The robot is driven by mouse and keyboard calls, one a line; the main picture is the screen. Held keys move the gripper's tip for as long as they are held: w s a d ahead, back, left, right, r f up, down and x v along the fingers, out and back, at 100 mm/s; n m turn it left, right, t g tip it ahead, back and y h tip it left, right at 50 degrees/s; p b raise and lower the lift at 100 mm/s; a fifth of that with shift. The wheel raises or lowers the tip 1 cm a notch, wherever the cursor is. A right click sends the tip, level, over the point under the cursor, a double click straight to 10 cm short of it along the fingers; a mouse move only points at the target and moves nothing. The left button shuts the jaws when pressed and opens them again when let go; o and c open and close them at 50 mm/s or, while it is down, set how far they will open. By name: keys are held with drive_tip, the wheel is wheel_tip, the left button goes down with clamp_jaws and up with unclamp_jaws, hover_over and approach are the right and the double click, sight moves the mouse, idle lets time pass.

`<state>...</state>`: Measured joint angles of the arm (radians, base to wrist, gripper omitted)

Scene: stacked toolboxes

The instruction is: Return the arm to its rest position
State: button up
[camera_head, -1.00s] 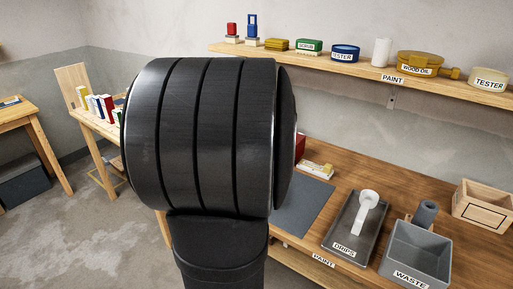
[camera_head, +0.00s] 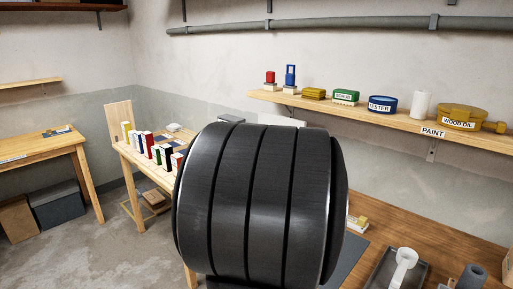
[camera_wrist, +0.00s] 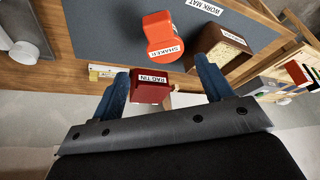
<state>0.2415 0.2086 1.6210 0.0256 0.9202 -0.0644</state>
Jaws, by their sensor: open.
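My gripper (camera_wrist: 164,82) shows in the wrist view, its two blue fingers spread wide with nothing held. A red box labelled RAG TIN (camera_wrist: 150,90) appears in the gap between the fingers, beyond them; its exact distance is hard to tell. In the head view a large dark ribbed part of my own arm fills the lower middle and hides my gripper.
In the wrist view an orange SHAKER (camera_wrist: 160,32) is on the dark work mat (camera_wrist: 110,22), beside a brown box (camera_wrist: 222,45). The head view shows a paint shelf (camera_head: 400,117), a grey tray (camera_head: 383,275), and a side table (camera_head: 148,165) with several coloured blocks.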

drive_tip(key=x, duration=1.4)
drive_tip(key=shift+f, duration=0.1)
drive_tip(key=shift+s, duration=0.1)
drive_tip(key=v, duration=1.7)
drive_tip(key=x, duration=1.7)
wheel_tip(320, 180, up, 7)
drive_tip(key=shift+r, duration=0.2)
drive_tip(key=shift+o, duration=0.2)
